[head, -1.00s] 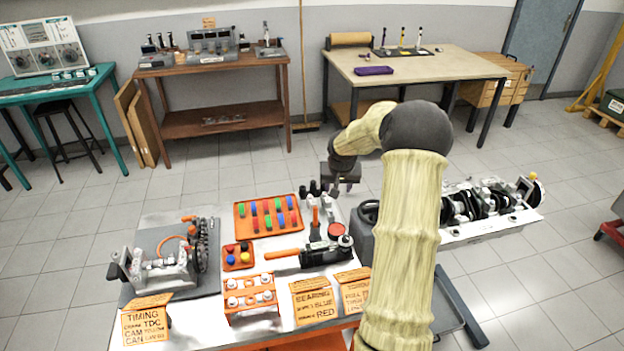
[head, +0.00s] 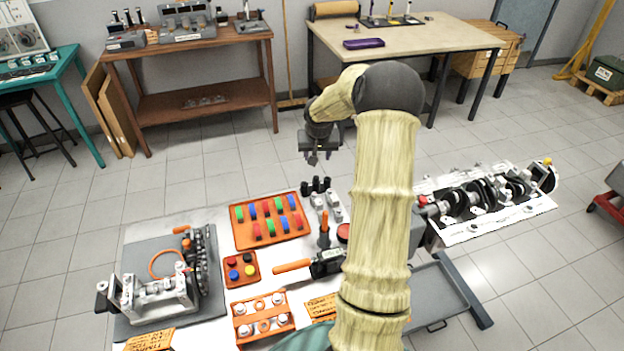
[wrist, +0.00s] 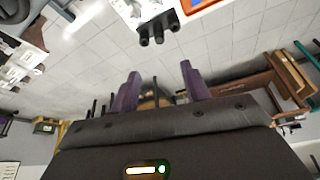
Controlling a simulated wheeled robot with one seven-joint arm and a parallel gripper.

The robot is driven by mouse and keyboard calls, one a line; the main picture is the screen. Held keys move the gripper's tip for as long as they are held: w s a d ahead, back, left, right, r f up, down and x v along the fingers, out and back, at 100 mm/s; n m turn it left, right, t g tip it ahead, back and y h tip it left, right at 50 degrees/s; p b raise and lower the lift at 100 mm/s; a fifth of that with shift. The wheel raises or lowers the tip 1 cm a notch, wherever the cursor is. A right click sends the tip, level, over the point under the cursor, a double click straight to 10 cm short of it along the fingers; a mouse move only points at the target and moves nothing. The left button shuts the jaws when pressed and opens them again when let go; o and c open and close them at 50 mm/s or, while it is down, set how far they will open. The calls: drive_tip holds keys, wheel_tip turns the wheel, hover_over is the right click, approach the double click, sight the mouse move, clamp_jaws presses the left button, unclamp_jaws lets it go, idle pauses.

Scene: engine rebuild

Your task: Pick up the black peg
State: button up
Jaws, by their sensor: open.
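A small orange tray (head: 230,283) on the near table holds red, blue and yellow pegs and a dark one, which looks like the black peg (head: 247,257). Several upright black cylinders (head: 316,185) also stand at the table's back edge; they show at the top of the wrist view (wrist: 158,28). I cannot tell for certain which the task means. My gripper (head: 322,158) is above and beyond that back edge, apart from everything. In the wrist view its two purple fingers (wrist: 160,72) are spread and empty.
A larger orange tray (head: 240,243) of coloured pieces, an engine block (head: 155,290) and an orange-handled tool (head: 292,266) crowd the near table. A crankshaft assembly (head: 485,195) lies right of my arm. A beige table (head: 440,38) and brown bench (head: 200,93) stand behind open floor.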

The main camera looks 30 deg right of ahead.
drive_tip(key=p, duration=0.3)
hover_over(316, 177)
drive_tip(key=s+a, duration=0.2)
drive_tip(key=s, duration=0.1)
wheel_tip(316, 177, down, 11)
drive_tip(key=shift+w+d+f, duration=0.1)
drive_tip(key=shift+d, duration=0.1)
drive_tip(key=shift+w+d+f+p, duration=0.25)
drive_tip(key=shift+w+f+p, duration=0.15)
drive_tip(key=shift+f+p, duration=0.15)
drive_tip(key=shift+w+d+f+p, duration=0.2)
drive_tip(key=shift+w+f+p, duration=0.15)
drive_tip(key=shift+f+p, duration=0.15)
drive_tip(key=shift+p+x, duration=0.3)
drive_tip(key=shift+x, duration=1.05)
clamp_jaws()
